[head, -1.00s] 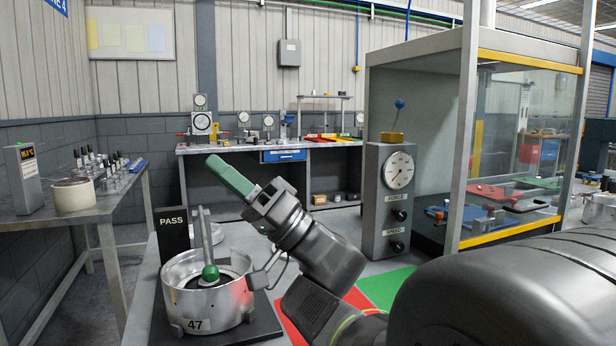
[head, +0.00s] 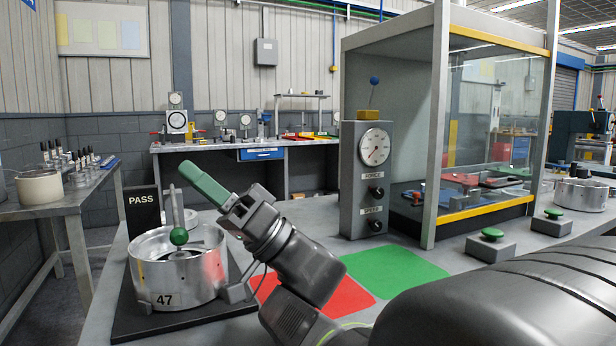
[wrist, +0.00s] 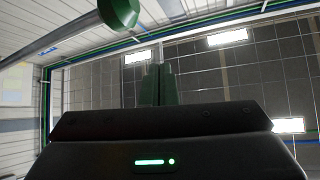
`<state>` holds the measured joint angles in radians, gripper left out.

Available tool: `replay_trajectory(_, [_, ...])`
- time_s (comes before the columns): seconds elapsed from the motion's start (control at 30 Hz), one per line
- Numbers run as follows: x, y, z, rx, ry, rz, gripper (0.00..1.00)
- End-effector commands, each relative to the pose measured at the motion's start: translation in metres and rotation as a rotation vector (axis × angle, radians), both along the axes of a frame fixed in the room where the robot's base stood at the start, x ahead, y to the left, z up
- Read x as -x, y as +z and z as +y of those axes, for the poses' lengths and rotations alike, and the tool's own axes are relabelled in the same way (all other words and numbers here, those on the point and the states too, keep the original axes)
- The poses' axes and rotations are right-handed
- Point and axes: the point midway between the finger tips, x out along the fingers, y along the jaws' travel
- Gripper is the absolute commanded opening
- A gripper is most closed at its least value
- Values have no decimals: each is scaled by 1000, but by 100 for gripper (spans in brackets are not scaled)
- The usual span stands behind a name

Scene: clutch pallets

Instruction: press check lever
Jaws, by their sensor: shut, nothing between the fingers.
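A grey lever rod with a green ball knob (head: 179,236) stands at the round metal clutch housing (head: 150,282) marked 47, at the left of the bench. The knob also shows at the top left of the wrist view (wrist: 118,11). A black PASS sign (head: 142,213) stands behind the housing. My gripper (head: 185,168), with green fingers, is shut and empty. In the head view its tips point up and left, above the knob and beside the rod's top. They look apart from the lever, but the depth gap is unclear. The fingers also show in the wrist view (wrist: 158,84).
A grey gauge box (head: 367,182) with FORCE and SPEED knobs and a blue-ball stick stands behind red (head: 325,292) and green (head: 395,277) pads. A glass cabinet (head: 490,120) stands behind. Green push buttons (head: 492,234) are at the right. The pads are mostly clear.

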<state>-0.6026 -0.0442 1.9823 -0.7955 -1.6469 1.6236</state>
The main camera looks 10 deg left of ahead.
Motion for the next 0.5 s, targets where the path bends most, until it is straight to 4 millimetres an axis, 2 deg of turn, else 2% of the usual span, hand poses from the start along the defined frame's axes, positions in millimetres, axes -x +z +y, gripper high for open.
replay_trajectory(0.3, [-1, -2, -2, 1, -2, 1, 0])
replay_trajectory(0.5, [-7, -8, -16, 1, -5, 0, 0])
